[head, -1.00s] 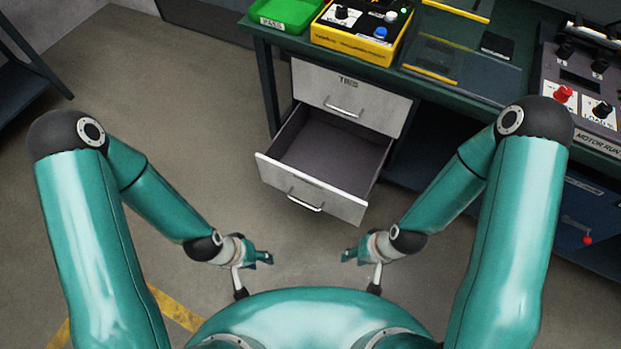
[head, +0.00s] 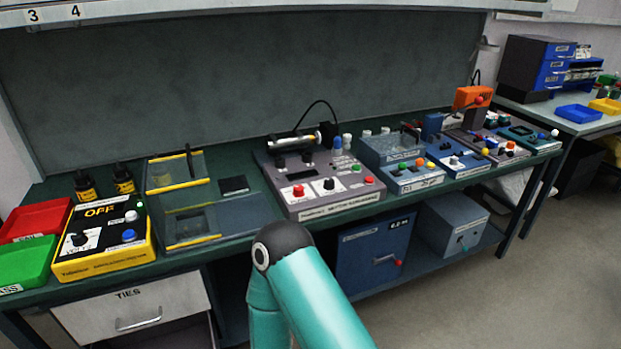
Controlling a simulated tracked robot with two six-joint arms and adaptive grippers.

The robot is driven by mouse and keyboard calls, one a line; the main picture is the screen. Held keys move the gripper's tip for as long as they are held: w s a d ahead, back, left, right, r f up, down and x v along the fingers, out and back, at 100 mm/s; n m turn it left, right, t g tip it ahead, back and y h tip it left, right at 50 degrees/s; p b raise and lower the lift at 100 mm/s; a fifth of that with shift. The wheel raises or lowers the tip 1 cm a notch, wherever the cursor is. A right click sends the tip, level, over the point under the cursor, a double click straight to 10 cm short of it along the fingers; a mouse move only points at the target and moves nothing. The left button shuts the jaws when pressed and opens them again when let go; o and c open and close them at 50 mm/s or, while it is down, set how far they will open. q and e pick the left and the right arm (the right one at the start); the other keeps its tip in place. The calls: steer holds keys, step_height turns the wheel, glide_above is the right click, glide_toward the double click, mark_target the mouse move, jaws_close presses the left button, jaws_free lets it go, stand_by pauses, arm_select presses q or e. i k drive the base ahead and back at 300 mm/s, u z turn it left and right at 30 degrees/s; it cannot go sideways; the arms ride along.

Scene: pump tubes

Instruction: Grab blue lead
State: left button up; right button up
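I cannot make out a blue lead for certain in the head view. A blue knob or plug (head: 129,236) sits on the yellow box (head: 104,262) marked OFF at the left of the bench. Small blue and white upright pieces (head: 337,144) stand at the back of the grey motor panel (head: 335,207). A black cable (head: 318,103) arches above that panel. One of my teal arms shows at the bottom centre, in front of the bench. Neither gripper is in view.
Red (head: 36,219) and green (head: 26,262) trays lie at the bench's left end. Blue-grey test units (head: 402,176) stand right of the motor panel. A blue cabinet (head: 374,256) is on the lower shelf. Open floor (head: 500,290) lies at the right.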

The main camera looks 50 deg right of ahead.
mark_target(494, 145)
steer(key=z, duration=0.35)
steer(key=k, duration=1.05)
steer(key=z, duration=1.55)
steer(key=i, duration=1.5)
steer(key=z, duration=2.8)
steer(key=i, duration=0.45)
